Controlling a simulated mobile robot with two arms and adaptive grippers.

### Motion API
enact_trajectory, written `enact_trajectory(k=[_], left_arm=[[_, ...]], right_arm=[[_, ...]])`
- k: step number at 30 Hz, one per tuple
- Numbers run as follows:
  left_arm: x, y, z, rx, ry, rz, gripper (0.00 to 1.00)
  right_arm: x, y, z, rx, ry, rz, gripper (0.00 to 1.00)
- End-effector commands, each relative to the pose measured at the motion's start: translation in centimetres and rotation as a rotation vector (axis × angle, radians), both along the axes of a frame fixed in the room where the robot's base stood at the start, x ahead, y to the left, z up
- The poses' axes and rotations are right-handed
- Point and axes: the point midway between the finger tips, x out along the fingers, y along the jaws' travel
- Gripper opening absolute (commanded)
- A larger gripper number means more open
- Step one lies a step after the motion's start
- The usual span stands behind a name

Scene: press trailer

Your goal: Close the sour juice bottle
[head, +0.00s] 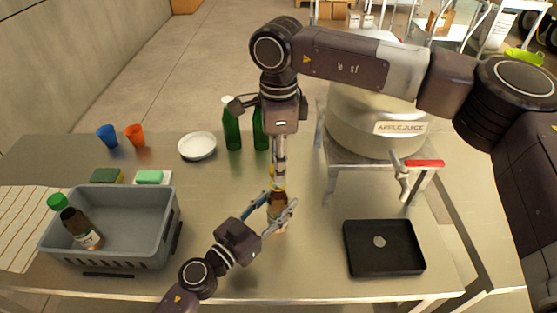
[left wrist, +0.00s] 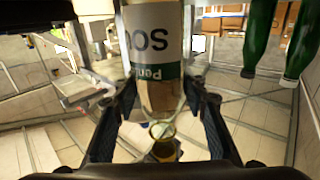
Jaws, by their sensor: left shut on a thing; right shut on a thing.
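The sour juice bottle (head: 277,205) stands upright on the table, brownish with a pale label; its label reads "SO" in the left wrist view (left wrist: 152,35), where the bottle appears upside down. My left gripper (head: 277,214) is shut around the bottle from the front left. My right gripper (head: 279,180) points straight down over the bottle's top and is shut on a small yellowish thing, apparently the cap (head: 278,184). In the left wrist view a yellowish ring (left wrist: 162,130) shows at the bottle's mouth. Whether the cap touches the neck is unclear.
A grey crate (head: 110,262) at the left holds a bottle with a green cap. Green bottles (head: 231,125) and a white plate (head: 197,146) stand behind. A black tray (head: 384,266) with a small round piece lies right, near the apple juice dispenser (head: 380,125).

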Motion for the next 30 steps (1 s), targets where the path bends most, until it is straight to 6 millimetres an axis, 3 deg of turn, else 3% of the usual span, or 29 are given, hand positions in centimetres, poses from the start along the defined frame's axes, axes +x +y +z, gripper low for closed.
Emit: enact_trajectory(k=[8,18,30], left_arm=[[0.0,0.0,0.0,0.001,-0.001,0.001,0.0],[0.0,0.0,0.0,0.001,-0.001,0.001,0.0],[0.0,0.0,0.0,0.001,-0.001,0.001,0.0]], right_arm=[[0.0,0.0,-0.1,0.0,0.0,0.0,0.19],[0.0,0.0,-1.8,0.0,0.001,-0.001,0.19],[0.0,0.0,-1.8,0.0,0.0,-0.001,0.19]])
